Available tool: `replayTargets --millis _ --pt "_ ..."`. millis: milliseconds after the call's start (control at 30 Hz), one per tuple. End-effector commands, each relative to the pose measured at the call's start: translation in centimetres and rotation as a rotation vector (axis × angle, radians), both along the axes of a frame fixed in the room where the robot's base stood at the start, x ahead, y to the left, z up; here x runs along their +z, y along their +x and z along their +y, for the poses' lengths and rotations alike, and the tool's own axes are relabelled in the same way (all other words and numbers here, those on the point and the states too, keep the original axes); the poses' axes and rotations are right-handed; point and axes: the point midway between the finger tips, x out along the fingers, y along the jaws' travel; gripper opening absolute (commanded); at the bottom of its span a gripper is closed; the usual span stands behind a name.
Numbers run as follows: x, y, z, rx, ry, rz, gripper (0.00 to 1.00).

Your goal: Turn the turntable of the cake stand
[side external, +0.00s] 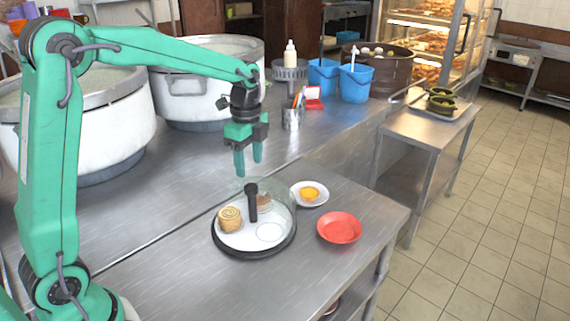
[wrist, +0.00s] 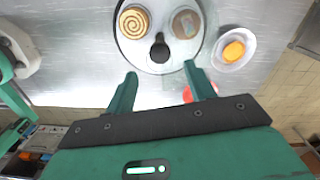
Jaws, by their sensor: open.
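The cake stand's round white turntable (side external: 243,238) with a black rim sits on the steel table, with a clear glass-like wall around it. A black upright handle (side external: 251,205) rises from it. A swirl roll (side external: 230,219) stands on its left and a brown cake piece (side external: 264,201) behind the handle; an outlined circle at the front right is empty. The wrist view also shows the turntable (wrist: 159,14), handle (wrist: 159,54), roll (wrist: 134,22) and brown piece (wrist: 186,24). My gripper (side external: 249,167) is open and empty, above the handle and apart from it.
A white plate with an orange item (side external: 310,193) and a red plate (side external: 340,229) lie right of the stand. A pen cup (side external: 291,120), blue buckets (side external: 355,85) and large stockpots (side external: 190,85) stand further back. Bare steel table lies left of the stand.

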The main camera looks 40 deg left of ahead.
Motion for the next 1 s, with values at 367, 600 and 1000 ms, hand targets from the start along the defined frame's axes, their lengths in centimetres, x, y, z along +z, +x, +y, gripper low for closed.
replayTargets --millis 367,600,1000 --pt "-4.4 -0.1 0.0 0.001 -0.001 0.002 0.54" --pt "-6.4 0.0 0.0 0.001 0.0 0.0 0.54" --pt "-6.8 0.0 0.0 0.001 0.0 -0.001 0.48"
